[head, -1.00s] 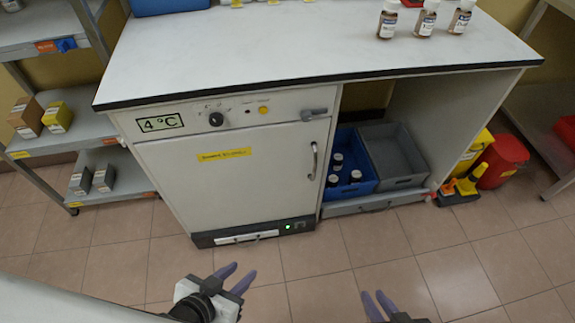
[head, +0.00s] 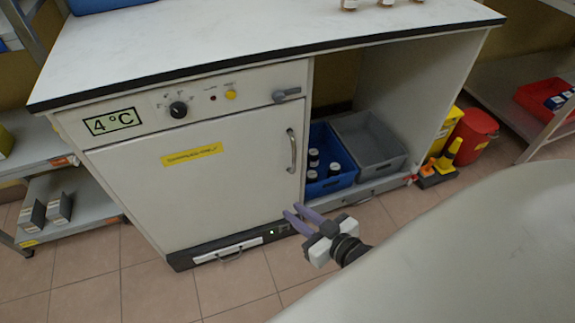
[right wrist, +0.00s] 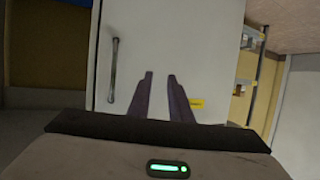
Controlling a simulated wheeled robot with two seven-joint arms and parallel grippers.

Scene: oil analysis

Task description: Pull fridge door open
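The white fridge door (head: 215,190) is closed under the worktop, with a yellow label (head: 192,155) on it. Its vertical metal handle (head: 292,150) is near the right edge of the door. My right gripper (head: 291,210) is in front of the door's lower right part, below the handle and apart from it. Its two purple fingers are parted with nothing between them. In the right wrist view the fingers (right wrist: 160,95) point at the door, and the handle (right wrist: 113,70) stands to their left, outside the gap. My left gripper is not in view.
A control panel with a black knob (head: 178,109) is above the door. A blue crate (head: 335,178) with dark bottles and a grey crate (head: 370,142) sit in the open bay to the right. A shelf rack (head: 85,210) stands at left. The tiled floor before the fridge is clear.

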